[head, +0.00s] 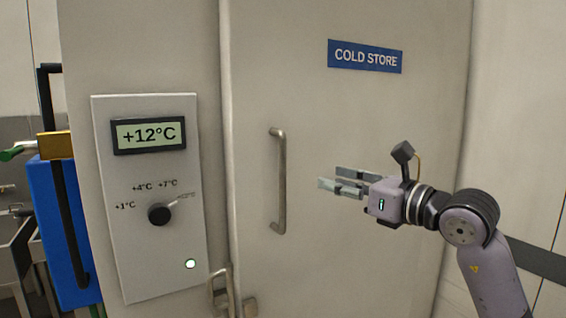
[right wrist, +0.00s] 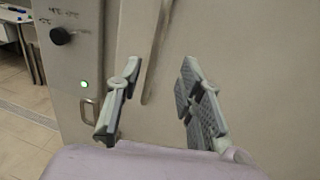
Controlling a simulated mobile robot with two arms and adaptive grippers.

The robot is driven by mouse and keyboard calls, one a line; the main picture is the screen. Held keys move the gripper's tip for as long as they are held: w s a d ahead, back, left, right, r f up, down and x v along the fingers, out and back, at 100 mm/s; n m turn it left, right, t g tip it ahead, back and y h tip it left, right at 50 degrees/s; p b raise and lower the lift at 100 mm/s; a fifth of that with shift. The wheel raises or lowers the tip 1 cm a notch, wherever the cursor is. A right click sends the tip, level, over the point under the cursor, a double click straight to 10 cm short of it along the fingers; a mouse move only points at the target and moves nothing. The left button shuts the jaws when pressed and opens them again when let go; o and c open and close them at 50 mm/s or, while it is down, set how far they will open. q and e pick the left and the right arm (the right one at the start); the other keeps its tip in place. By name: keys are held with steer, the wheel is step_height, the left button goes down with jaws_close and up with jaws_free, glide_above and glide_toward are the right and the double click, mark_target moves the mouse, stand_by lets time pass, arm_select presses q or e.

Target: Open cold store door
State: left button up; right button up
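The cold store door (head: 350,130) is a pale grey panel with a blue "COLD STORE" sign (head: 365,56). It looks shut in the head view. A vertical metal bar handle (head: 280,182) is on the left part of the door; it also shows in the right wrist view (right wrist: 157,50), beyond the fingers. My right gripper (head: 328,178) is open and empty, to the right of the handle and apart from it, with its fingers pointing left. Its two spread fingers show in the right wrist view (right wrist: 155,105). My left gripper is not in view.
A control panel (head: 150,270) left of the door has a display reading +12°C, a black knob (head: 159,214) and a lit round light (head: 190,264). A metal latch-like handle (head: 222,292) sits low at the door's left edge. A blue object (head: 65,230) stands at far left.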

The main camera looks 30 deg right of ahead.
mark_target(285, 168)
steer(key=p+x, duration=0.6)
steer(key=x, duration=0.9)
steer(key=shift+p, duration=0.4)
steer(key=shift+w+a+f, duration=0.1)
steer(key=shift+w+a, duration=0.1)
steer(key=shift+w, duration=0.2)
steer(key=shift+c, duration=0.6)
jaws_close()
